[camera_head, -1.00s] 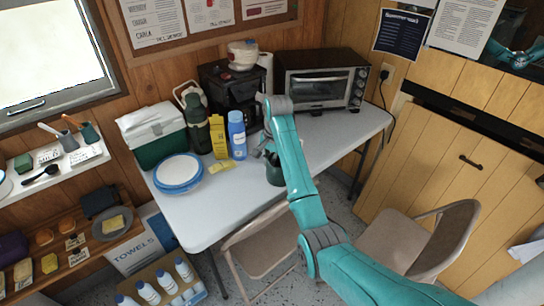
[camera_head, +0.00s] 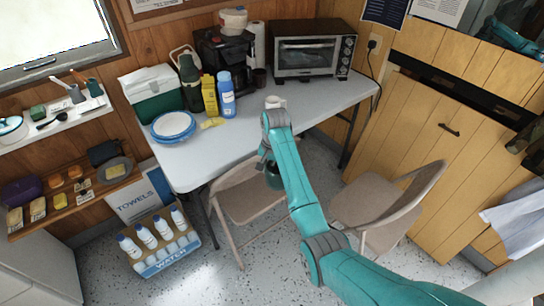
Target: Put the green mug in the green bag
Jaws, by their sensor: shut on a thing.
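My gripper (camera_head: 266,163) is mostly hidden behind my teal arm. It is shut on the dark green mug (camera_head: 274,181), which shows just left of the arm. The mug is in front of the table's near edge, seen against the folding chair. I cannot make out a green bag for sure. A dark olive item (camera_head: 526,140) at the right edge is cut off, and I cannot tell what it is.
The grey table (camera_head: 220,150) holds a green and white cooler (camera_head: 152,108), bottles, a coffee maker, a toaster oven (camera_head: 312,55) and a white mug (camera_head: 275,102). Two folding chairs (camera_head: 248,195) (camera_head: 385,200) stand in front. A water crate (camera_head: 163,262) is on the floor.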

